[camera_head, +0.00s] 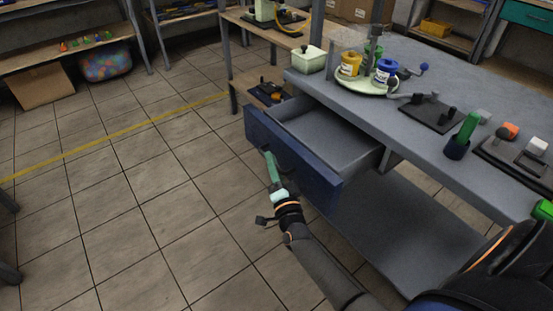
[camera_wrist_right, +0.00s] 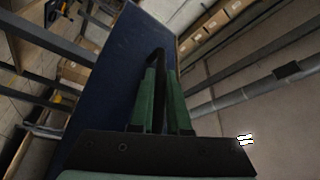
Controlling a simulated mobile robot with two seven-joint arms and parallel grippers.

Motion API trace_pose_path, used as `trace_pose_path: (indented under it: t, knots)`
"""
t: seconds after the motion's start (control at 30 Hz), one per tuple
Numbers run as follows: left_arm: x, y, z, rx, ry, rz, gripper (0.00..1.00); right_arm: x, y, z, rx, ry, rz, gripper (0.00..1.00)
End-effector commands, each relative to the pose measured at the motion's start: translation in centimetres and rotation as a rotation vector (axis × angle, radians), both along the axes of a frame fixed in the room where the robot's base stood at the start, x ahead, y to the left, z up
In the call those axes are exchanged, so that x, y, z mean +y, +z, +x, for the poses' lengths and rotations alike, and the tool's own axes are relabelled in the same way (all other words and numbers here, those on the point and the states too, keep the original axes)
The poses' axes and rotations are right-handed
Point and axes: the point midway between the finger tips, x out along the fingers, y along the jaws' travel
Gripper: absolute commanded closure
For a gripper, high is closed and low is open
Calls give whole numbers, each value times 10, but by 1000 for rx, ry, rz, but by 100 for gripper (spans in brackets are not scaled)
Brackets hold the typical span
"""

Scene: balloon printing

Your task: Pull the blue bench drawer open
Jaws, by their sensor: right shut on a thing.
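The blue bench drawer (camera_head: 287,163) stands pulled out from the grey workbench in the head view, and its grey inside (camera_head: 325,138) looks empty. My right gripper (camera_head: 268,156) is at the drawer's front face, its green fingers reaching to it. In the right wrist view the blue drawer front (camera_wrist_right: 110,70) fills the middle. There the green fingers (camera_wrist_right: 157,75) are closed around the dark drawer handle (camera_wrist_right: 156,56). In the head view the handle is hidden behind the gripper. My left gripper does not show in either view.
A lower shelf (camera_head: 395,225) lies beneath. The tiled floor (camera_head: 150,190) left of the drawer is clear.

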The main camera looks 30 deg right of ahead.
Motion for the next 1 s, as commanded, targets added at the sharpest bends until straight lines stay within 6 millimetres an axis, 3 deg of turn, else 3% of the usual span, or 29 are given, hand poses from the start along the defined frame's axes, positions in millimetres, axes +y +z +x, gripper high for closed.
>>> trace_pose_path:
  t: [0.3, 0.83, 0.87, 1.0]
  knots:
    - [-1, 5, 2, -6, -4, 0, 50, 21, -1, -2, 3, 1, 1, 100]
    - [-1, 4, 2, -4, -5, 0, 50, 25, -2, -3, 4, 1, -1, 100]
    - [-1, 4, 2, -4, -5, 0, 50, 25, -2, -3, 4, 1, -1, 84]
    - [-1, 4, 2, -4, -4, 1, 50, 25, -1, -2, 3, 0, 0, 73]
